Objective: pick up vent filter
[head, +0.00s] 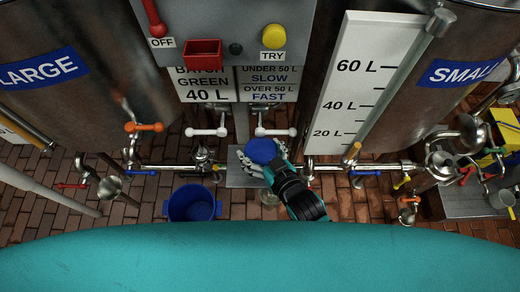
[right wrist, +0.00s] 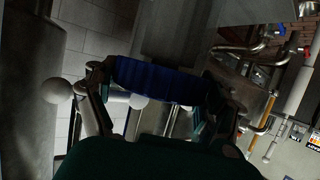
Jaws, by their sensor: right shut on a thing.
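The vent filter, a blue round cap-like piece (head: 262,150), is at the middle of the head view, in front of the space between the two tanks. My right gripper (head: 265,165) reaches up to it from below, with its fingers around its sides. In the right wrist view the blue ribbed body (right wrist: 160,80) spans the gap between the fingers, and the gripper is shut on it. The underside of the filter is hidden. My left gripper is not in view.
White-handled valves (head: 206,132) and an orange-handled valve (head: 145,127) are close by on the pipes. A grey metal plate (head: 236,180) lies below the filter. A blue bucket (head: 192,206) stands on the brick floor to the left. A control box (head: 235,25) hangs above.

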